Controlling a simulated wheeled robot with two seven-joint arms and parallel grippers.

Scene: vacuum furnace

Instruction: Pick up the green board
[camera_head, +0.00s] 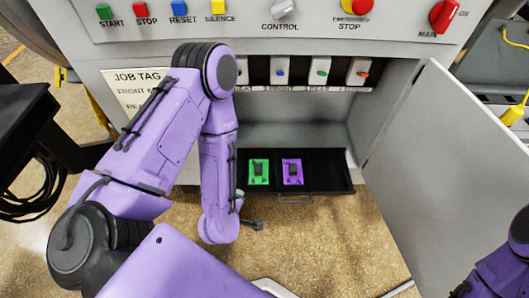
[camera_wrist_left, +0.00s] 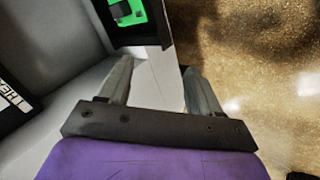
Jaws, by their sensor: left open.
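The green board (camera_head: 258,171) lies in the left part of an open black drawer (camera_head: 328,172), with a dark part on top of it. In the left wrist view the green board (camera_wrist_left: 128,12) is cut off by the top edge, beyond the fingertips. My left gripper (camera_wrist_left: 157,68) is open, with nothing between its two fingers. In the head view my left gripper (camera_head: 254,225) is small, just in front of the drawer's front left side and apart from the board. My right gripper is out of view.
A purple board (camera_head: 292,171) lies just right of the green one. The drawer has a front handle (camera_head: 295,200). An open grey cabinet door (camera_head: 440,165) stands to the right. A row of modules (camera_head: 321,70) sits above. The floor in front is clear.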

